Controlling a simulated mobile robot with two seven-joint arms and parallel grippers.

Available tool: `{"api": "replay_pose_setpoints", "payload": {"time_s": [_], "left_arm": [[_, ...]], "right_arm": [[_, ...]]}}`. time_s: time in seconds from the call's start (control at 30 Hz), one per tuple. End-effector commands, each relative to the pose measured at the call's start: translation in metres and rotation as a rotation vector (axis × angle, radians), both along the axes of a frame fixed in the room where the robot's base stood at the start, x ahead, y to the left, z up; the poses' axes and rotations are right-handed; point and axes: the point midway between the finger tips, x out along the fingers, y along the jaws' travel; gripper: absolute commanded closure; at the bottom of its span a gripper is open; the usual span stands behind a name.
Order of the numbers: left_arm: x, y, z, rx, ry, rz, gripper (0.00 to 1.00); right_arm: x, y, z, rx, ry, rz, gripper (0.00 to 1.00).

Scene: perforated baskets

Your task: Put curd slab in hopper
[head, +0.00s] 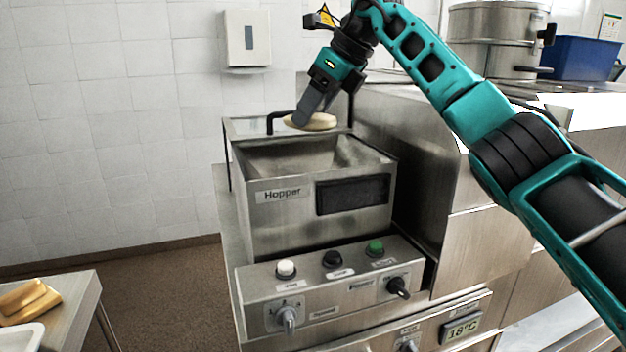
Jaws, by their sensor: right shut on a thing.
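The hopper (283,196) is an open-topped steel box with a "Hopper" label and a dark window on its front. My right gripper (308,118) reaches over it from the upper right and points down. It is shut on a pale, rounded curd slab (322,123), held roughly level at or above the hopper's back rim. The gripper fingers cover part of the slab. I cannot tell the exact gap between slab and rim. My left gripper is out of view.
A control panel with buttons and knobs (330,280) fronts the hopper. Steel cabinets stand close on the right, with a large pot (490,40) and a blue bin (583,58) behind. A table (78,310) at lower left holds yellowish slabs (28,300) and a white tray (20,338).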

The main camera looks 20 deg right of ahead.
Motion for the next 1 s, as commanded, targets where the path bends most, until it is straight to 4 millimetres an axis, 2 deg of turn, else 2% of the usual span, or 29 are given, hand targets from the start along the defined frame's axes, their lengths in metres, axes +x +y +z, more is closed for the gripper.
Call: {"api": "replay_pose_setpoints", "payload": {"time_s": [0.03,0.1,0.3,0.53,0.73,1.0], "left_arm": [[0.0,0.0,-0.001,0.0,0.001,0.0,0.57],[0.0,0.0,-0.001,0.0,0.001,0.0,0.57],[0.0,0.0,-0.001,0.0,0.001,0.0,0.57],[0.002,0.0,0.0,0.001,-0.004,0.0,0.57],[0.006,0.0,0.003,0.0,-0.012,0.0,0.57],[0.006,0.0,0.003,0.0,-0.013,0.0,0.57]], "right_arm": [[0.0,0.0,-0.017,-0.001,0.005,0.003,0.77],[0.0,0.0,-0.036,0.0,0.006,0.001,0.77],[-0.001,0.0,-0.079,0.0,0.003,0.001,0.77],[0.0,0.0,-0.099,0.001,0.001,0.002,0.77],[-0.001,0.0,-0.128,0.001,0.004,0.001,0.77],[0.0,0.0,-0.133,0.001,0.0,0.001,0.77]]}}
